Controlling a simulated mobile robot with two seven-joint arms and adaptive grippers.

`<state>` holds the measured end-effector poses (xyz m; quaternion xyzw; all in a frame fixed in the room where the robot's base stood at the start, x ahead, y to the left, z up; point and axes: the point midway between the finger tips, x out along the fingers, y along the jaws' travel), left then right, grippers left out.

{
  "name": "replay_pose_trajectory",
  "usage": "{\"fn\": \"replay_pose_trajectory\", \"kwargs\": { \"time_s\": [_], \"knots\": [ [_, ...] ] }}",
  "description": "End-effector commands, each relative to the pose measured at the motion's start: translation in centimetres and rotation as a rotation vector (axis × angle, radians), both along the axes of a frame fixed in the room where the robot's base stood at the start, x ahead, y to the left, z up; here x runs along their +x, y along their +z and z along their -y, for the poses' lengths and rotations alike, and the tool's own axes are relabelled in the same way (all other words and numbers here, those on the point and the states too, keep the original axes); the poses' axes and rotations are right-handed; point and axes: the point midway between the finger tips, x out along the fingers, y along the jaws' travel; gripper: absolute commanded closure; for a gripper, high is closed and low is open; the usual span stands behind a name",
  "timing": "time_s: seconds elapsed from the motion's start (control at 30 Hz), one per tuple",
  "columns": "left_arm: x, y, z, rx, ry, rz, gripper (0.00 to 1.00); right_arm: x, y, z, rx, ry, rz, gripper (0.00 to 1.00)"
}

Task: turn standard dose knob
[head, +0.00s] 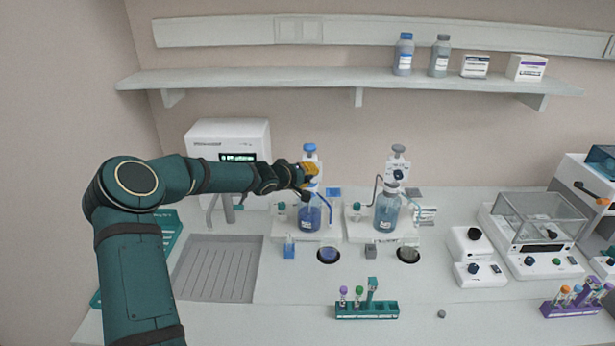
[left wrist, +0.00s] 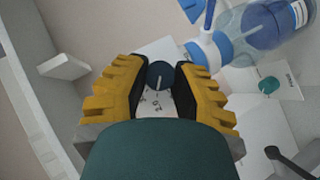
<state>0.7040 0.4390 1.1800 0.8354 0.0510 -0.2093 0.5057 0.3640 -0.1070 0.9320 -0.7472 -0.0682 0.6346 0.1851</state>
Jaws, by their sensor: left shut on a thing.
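The left bottle dispenser shows a blue cap (head: 310,147) and a bottle of blue liquid (head: 309,219). My left gripper (head: 311,171) is at its upper body, below the cap. In the left wrist view, a dark blue round dose knob (left wrist: 160,73) with a light pointer line sits between the yellow-backed fingers of the left gripper (left wrist: 172,84). The gripper is shut on this knob. Below the knob is a white dial face (left wrist: 155,104) with printed marks, partly hidden. In the head view the gripper hides this knob. My right gripper is out of view.
A second dispenser with a grey cap (head: 398,148) and its own dark knob (head: 398,174) stands to the right. A white machine (head: 228,140) stands behind my left arm. A teal tube rack (head: 366,311) is in front. A shelf (head: 350,80) runs above.

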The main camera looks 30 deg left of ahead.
Motion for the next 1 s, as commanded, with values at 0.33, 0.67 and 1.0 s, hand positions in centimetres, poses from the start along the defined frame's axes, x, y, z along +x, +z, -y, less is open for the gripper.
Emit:
{"fn": "replay_pose_trajectory", "kwargs": {
  "time_s": [0.33, 0.67, 1.0],
  "knots": [
    [0.2, 0.2, 0.2, 0.213, 0.000, -0.123, 1.00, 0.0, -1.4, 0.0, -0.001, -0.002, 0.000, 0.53],
    [0.4, 0.1, 0.5, 0.472, -0.001, -0.276, 1.00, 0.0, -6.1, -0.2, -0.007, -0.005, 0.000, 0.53],
    [0.4, 0.1, 0.7, 0.746, 0.000, -0.446, 1.00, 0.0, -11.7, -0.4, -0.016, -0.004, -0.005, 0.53]
  ]
}}
